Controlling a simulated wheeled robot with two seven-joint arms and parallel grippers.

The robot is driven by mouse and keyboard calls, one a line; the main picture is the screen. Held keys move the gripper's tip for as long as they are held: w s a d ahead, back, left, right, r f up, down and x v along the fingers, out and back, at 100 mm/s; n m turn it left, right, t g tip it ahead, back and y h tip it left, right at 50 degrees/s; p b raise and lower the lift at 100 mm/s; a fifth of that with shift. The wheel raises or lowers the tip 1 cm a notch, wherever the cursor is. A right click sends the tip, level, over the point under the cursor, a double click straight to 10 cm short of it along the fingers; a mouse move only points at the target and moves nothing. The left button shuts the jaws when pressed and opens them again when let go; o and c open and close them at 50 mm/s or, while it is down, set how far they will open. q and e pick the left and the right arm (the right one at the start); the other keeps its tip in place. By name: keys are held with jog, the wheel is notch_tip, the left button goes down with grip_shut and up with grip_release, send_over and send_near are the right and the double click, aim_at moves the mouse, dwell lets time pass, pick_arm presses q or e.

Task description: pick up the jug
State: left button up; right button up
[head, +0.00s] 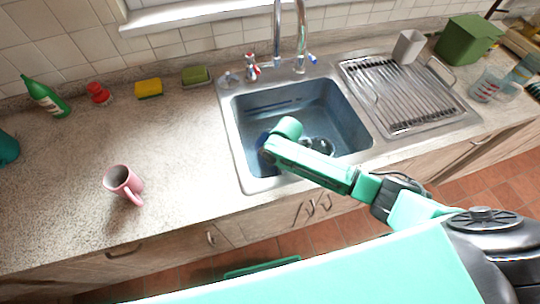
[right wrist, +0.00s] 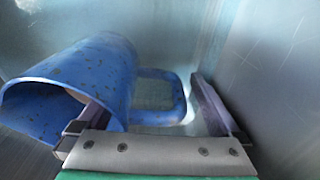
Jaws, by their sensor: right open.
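A blue speckled jug (right wrist: 95,75) lies on its side in the sink in the right wrist view, its mouth toward the lower left. Its loop handle (right wrist: 178,100) sticks out to the right of the body. My right gripper (right wrist: 145,92) is open, with its left finger over the jug's body near the rim and its right finger beyond the handle. The handle lies between the fingers in the picture; I cannot tell if they touch. In the head view my right arm reaches into the sink and hides the gripper and most of the jug. My left gripper is not in view.
The sink (head: 240,120) has steep walls close around my right gripper, and a tap (head: 301,40) stands behind it. A pink mug (head: 120,180) stands on the left counter. A drying rack (head: 405,95) and clear measuring cup (head: 490,88) are at right.

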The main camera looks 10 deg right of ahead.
jog(key=shift+f, duration=0.4)
jog(key=shift+c, duration=0.3)
jog(key=c, duration=1.5)
jog(key=shift+r, duration=0.1)
grip_shut()
